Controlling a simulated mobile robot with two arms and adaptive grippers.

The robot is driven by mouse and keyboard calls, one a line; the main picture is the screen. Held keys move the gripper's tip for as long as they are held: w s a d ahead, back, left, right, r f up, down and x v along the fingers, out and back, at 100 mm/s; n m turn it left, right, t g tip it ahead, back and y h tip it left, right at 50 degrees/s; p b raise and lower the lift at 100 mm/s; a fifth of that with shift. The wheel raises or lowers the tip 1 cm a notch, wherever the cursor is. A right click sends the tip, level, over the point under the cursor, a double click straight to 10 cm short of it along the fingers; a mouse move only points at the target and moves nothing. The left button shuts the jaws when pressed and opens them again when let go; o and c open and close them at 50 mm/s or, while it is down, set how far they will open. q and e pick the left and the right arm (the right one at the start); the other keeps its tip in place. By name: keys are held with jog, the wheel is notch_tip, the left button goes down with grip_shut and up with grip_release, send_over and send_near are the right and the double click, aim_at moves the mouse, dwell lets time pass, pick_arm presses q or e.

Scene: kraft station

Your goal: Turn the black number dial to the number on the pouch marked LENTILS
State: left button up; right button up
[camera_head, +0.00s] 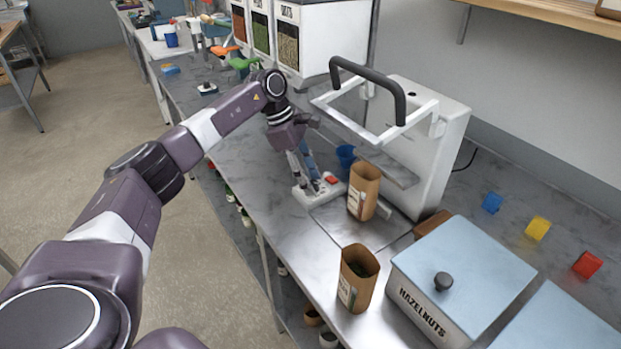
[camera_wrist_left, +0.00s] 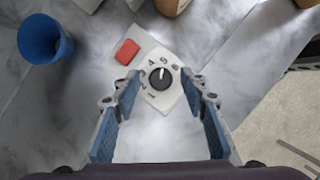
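The black number dial (camera_wrist_left: 161,78) sits on a white panel (camera_wrist_left: 150,98) with a red button (camera_wrist_left: 127,52). Printed numbers ring the dial; its white pointer mark faces the top of the wrist view. In the head view the panel (camera_head: 308,197) lies on the bench, largely covered by my gripper. My left gripper (camera_head: 306,177) is open above it. In the wrist view its fingertips (camera_wrist_left: 159,87) stand on either side of the dial, with gaps. Two brown pouches, one behind (camera_head: 363,186) and one nearer (camera_head: 358,272), stand upright; their labels are too small to read. My right gripper is out of view.
A white sealing machine (camera_head: 438,130) with a black handle stands behind the panel. A blue cup (camera_head: 346,156) is close to the panel. A HAZELNUTS bin (camera_head: 460,275) stands at the right. Blue, yellow and red blocks lie behind it.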

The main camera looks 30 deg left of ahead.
pick_arm(q)
jog(key=v, duration=1.2)
jog(key=shift+d, duration=0.1)
dwell(0.4)
